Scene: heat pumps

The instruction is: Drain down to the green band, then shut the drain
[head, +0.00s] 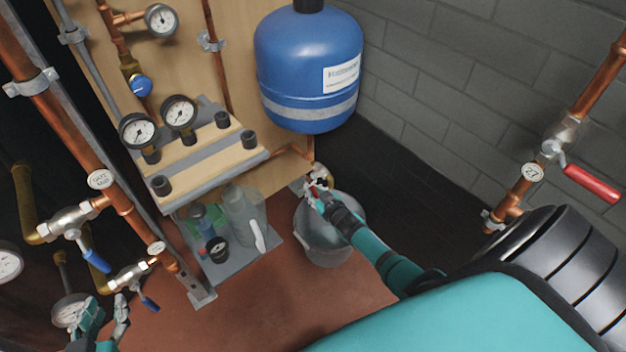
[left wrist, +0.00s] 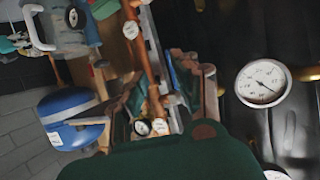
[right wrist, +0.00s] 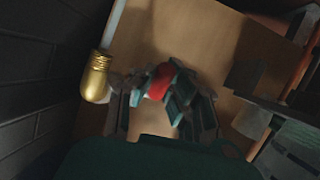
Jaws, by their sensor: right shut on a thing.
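My right gripper (head: 318,190) is at the drain below the blue vessel (head: 310,70). In the right wrist view its fingers (right wrist: 165,98) are shut on the red drain handle (right wrist: 160,80), beside a brass fitting (right wrist: 97,78). A grey bucket (head: 325,245) stands under the drain; its contents cannot be made out. My left gripper (head: 103,316) is at the lower left, its fingers apart and empty, beside a dial gauge (head: 70,310). Two gauges (head: 138,130) (head: 180,113) sit on the panel's shelf. I cannot make out a green band on any dial.
Blue-handled valves (head: 95,260) and copper pipes stand at the left, close to my left arm. A tray (head: 245,262) with bottles lies left of the bucket. A red-handled valve (head: 590,183) is on the right pipe. The left wrist view shows a large gauge (left wrist: 263,83).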

